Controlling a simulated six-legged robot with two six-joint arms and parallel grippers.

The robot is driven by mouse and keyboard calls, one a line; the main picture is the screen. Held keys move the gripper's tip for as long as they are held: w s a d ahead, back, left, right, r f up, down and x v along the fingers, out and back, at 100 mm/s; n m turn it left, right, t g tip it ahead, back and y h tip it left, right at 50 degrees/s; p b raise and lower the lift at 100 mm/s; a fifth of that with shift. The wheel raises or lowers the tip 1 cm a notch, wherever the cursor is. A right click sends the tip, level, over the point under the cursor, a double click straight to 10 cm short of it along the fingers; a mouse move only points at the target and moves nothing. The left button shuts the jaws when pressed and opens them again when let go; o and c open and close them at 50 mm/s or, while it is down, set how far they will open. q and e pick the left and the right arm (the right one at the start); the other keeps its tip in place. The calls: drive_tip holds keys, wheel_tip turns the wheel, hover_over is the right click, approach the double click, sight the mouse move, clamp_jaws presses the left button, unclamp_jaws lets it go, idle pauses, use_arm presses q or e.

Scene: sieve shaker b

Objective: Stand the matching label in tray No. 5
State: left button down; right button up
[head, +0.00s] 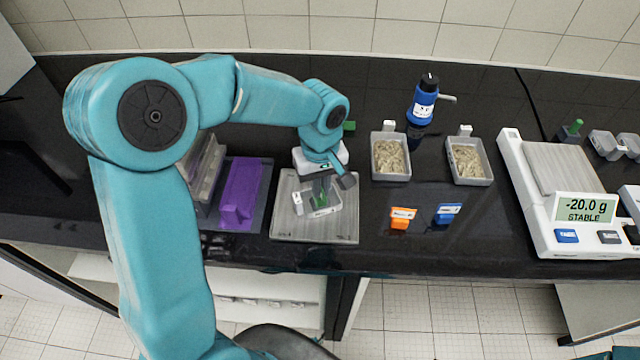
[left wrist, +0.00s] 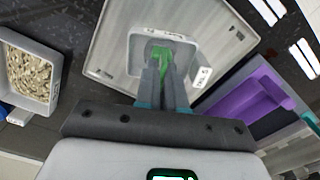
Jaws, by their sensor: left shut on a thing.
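My left gripper (head: 322,186) is shut on a green piece (left wrist: 161,58), low over a small light-grey tray (left wrist: 136,55). That tray stands on the steel plate (head: 285,232). The fingers hide part of the green piece; I cannot tell whether it touches the tray floor. A white label (left wrist: 201,77) is at the tray's side; its print is too small to read. An orange holder with a white label (head: 402,218) and a blue one (head: 447,214) stand on the dark bench. My right gripper is not in view.
Two trays of pale grain (head: 390,158) (head: 468,160) stand behind the holders, with a blue bottle (head: 423,103) between them. A purple block (head: 240,193) is left of the plate. The bench front centre is clear.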

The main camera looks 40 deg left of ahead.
use_arm(q)
drive_tip(key=shift+f, duration=0.2)
drive_tip(key=shift+s+d, duration=0.1)
drive_tip(key=shift+s, duration=0.05)
drive_tip(key=shift+f, duration=0.2)
drive_tip(key=c, duration=1.2)
unclamp_jaws()
drive_tip(key=shift+r, duration=0.1)
drive_tip(key=shift+c, duration=0.2)
